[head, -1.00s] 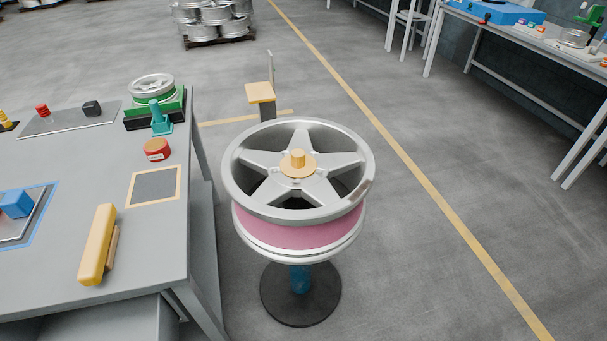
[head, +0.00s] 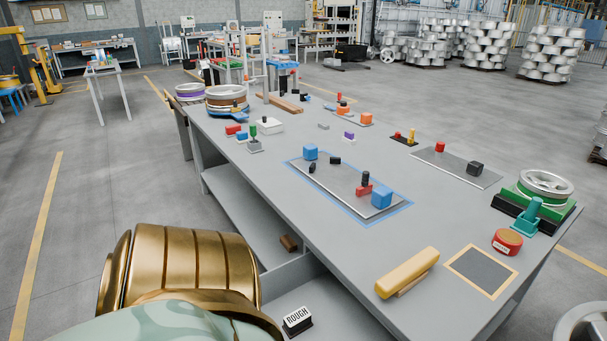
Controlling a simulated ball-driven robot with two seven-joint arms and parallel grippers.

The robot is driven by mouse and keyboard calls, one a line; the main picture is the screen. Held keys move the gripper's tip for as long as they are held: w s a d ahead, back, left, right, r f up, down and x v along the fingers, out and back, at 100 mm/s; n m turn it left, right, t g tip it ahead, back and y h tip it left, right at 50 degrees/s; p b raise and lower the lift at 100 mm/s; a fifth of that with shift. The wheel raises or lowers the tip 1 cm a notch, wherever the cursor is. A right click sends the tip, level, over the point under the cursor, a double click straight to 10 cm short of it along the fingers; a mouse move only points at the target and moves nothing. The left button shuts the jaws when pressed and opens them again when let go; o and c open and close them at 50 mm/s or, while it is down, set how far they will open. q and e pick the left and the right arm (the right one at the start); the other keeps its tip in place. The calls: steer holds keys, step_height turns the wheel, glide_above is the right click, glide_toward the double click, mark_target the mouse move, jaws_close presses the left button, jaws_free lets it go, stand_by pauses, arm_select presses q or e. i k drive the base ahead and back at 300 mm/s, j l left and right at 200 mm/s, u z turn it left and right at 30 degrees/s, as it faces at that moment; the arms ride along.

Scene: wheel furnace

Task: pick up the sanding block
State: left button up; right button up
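A small dark block with a white label reading "ROUGH" (head: 297,320) lies on the lower level under the workbench, just right of my bronze arm link. A small brown block (head: 288,243) lies farther back on the shelf beneath the bench. A long yellow block with a tan strip along its underside (head: 408,272) lies on the bench top near the front edge. Which of these is the sanding block I cannot tell for certain. Neither gripper is in view; only a bronze and pale green arm part of mine shows at the lower left.
The grey workbench (head: 330,240) runs diagonally, its edge above the shelf. It carries a blue-edged tray (head: 345,195), a framed dark pad (head: 480,272), a red tin (head: 507,241) and a wheel on a green base (head: 545,185). The floor at left is open.

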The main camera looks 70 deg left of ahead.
mark_target(296, 324)
steer(key=u, duration=2.15)
steer(key=k+j, duration=0.3)
steer(key=j, duration=0.15)
